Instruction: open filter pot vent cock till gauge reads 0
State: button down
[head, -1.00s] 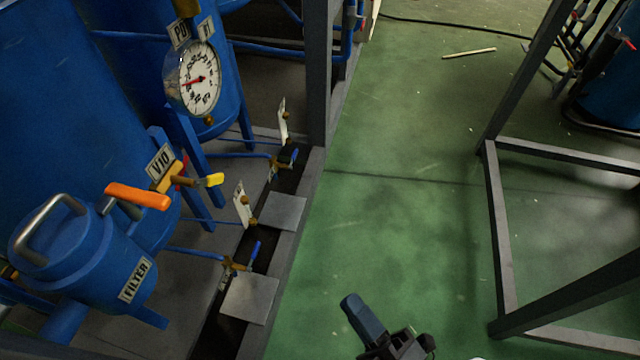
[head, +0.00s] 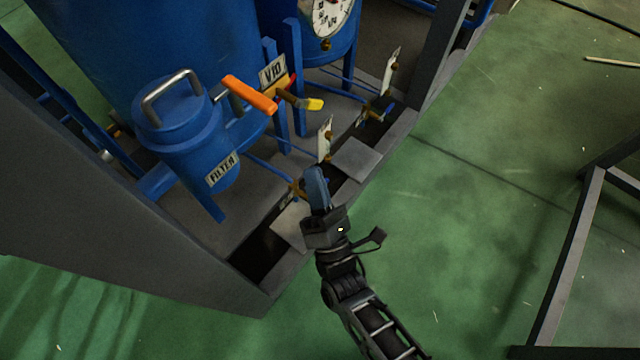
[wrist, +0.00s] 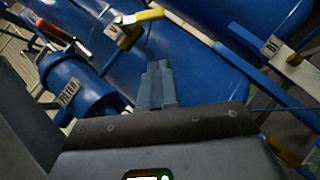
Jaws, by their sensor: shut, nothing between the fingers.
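The blue filter pot (head: 185,125) has a "FILTER" label and a looped lid handle. It also shows at the left in the wrist view (wrist: 80,85). An orange lever (head: 249,94) sits beside its top. A yellow-tipped cock (head: 312,104) is at the "V10" plate (head: 273,72); the yellow tip is at the top of the wrist view (wrist: 150,15). Which handle is the pot's vent cock, I cannot tell. The round gauge (head: 330,14) is cut off at the top, its reading unclear. My gripper (head: 315,170) is shut and empty, apart from the handles, lower right of the pot.
Large blue tanks (head: 150,35) stand behind the pot. Low blue-handled valves with white tags (head: 325,138) line the frame's edge. A grey beam (head: 110,215) runs at the lower left. Green floor (head: 470,210) is open to the right, with another grey frame (head: 565,265).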

aim_at(309, 104)
jog(key=w+r, duration=0.6)
jog(key=w, duration=0.1)
jog(key=shift+p, duration=0.3)
jog(key=shift+d+f, duration=0.1)
jog(key=shift+d, duration=0.05)
jog(key=shift+w+d+n+y+b, duration=0.15)
jog(key=shift+n+y+b, duration=0.15)
jog(key=shift+n+b, duration=0.3)
